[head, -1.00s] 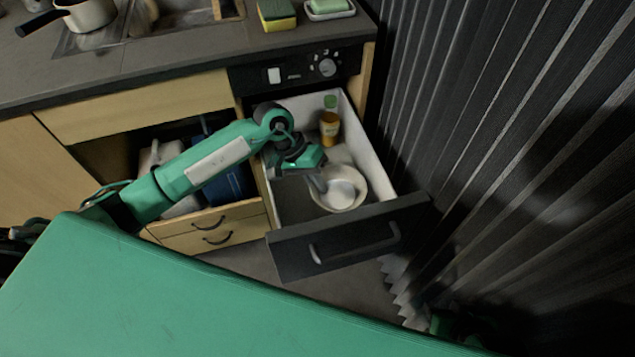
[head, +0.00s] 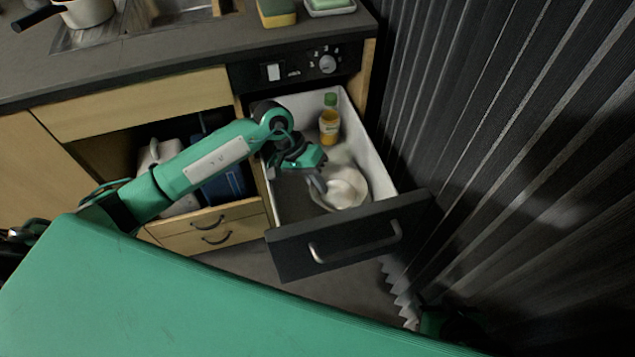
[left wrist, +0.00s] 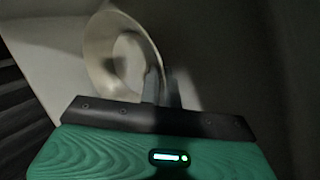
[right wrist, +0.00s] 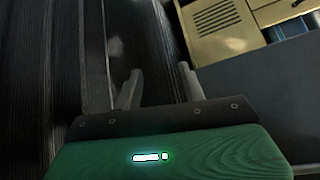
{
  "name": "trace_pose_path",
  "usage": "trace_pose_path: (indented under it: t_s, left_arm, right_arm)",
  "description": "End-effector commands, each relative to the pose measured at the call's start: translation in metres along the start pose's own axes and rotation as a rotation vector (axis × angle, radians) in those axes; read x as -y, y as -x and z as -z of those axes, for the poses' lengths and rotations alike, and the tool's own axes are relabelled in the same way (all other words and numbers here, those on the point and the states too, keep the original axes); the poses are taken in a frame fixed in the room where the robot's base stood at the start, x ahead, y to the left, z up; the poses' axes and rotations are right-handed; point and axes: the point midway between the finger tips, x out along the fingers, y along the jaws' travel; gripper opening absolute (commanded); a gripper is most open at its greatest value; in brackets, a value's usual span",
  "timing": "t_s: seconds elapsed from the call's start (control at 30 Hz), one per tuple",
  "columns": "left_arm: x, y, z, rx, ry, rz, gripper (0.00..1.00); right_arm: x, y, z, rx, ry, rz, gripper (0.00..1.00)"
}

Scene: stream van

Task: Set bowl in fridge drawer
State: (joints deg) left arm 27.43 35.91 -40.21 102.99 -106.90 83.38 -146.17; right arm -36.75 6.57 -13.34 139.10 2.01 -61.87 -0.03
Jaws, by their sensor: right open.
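The white bowl (head: 348,188) is inside the open fridge drawer (head: 350,240), near its front panel. It also shows in the left wrist view (left wrist: 100,55), where it looks tilted. My left gripper (head: 318,184) reaches down into the drawer at the bowl's left side. In the left wrist view its fingers (left wrist: 161,75) are close together with the bowl's rim between them. Whether the bowl's base touches the drawer floor is hard to see. My right gripper (right wrist: 160,78) is open and empty, away from the drawer, beside dark pleated material.
A bottle with a green cap (head: 329,125) stands at the drawer's back. A dark pleated curtain (head: 480,130) hangs close on the right. The counter (head: 150,60) above holds a pot (head: 88,12) and sponges (head: 277,12). An open cabinet with containers (head: 225,185) is at left.

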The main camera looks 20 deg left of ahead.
Motion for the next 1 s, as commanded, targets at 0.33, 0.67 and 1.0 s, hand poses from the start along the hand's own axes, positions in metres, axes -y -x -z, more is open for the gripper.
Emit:
trace_pose_path:
  t_s: [0.33,0.67,1.0]
  left_arm:
    - [0.001,-0.002,0.0,-0.001,-0.001,-0.001,0.0]
    - [0.002,-0.003,0.0,0.0,0.0,0.0,0.1]
    - [0.002,-0.003,0.0,0.0,0.0,0.0,0.26]
  right_arm:
    - [0.007,-0.006,0.006,-0.058,0.004,0.02,0.4]
    - [0.01,-0.008,0.011,-0.093,0.005,0.027,0.4]
    - [0.01,-0.007,0.009,-0.086,0.005,0.026,0.4]
